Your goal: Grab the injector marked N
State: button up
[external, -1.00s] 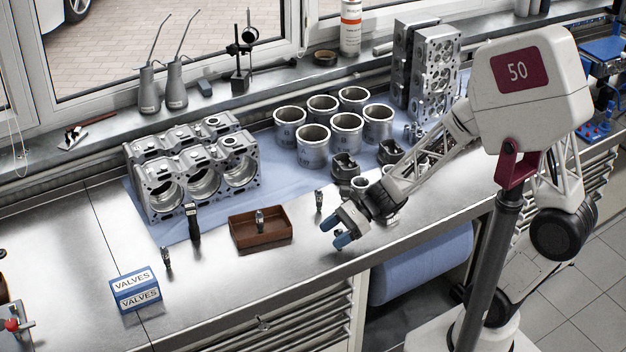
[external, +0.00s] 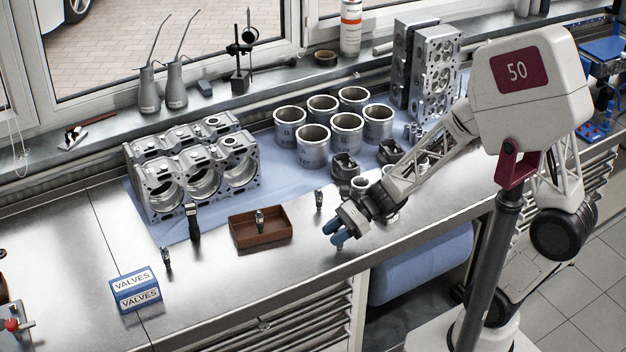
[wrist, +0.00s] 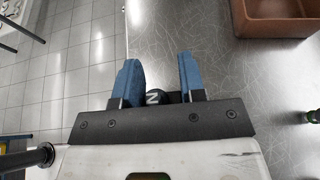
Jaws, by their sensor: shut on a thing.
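My gripper (external: 335,233) is low over the front edge of the bench, its blue fingers pointing down. In the wrist view my gripper (wrist: 160,78) has a dark round-topped injector marked N (wrist: 153,98) between its fingers, near their base. It is shut on that injector. In the external view the fingers hide most of it; a small tip (external: 339,248) shows just below them. Another injector (external: 319,200) stands upright just behind my gripper. One more (external: 260,221) stands in the brown tray (external: 248,244), and another (external: 167,258) stands farther left. Their marks are unreadable here.
The brown tray also shows in the wrist view (wrist: 270,30). A blue VALVES box (external: 136,290) is at the front left. The engine block (external: 165,185), cylinder liners (external: 312,150) and pistons (external: 345,167) stand behind on blue cloth. Bench between tray and gripper is clear.

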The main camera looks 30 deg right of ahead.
jog(key=shift+r, duration=0.75)
jog(key=s+d+r, duration=0.3)
jog(key=s+d, duration=0.6)
jog(key=s, duration=0.4)
jog(key=shift+r, duration=0.25)
jog(key=shift+s, duration=0.1)
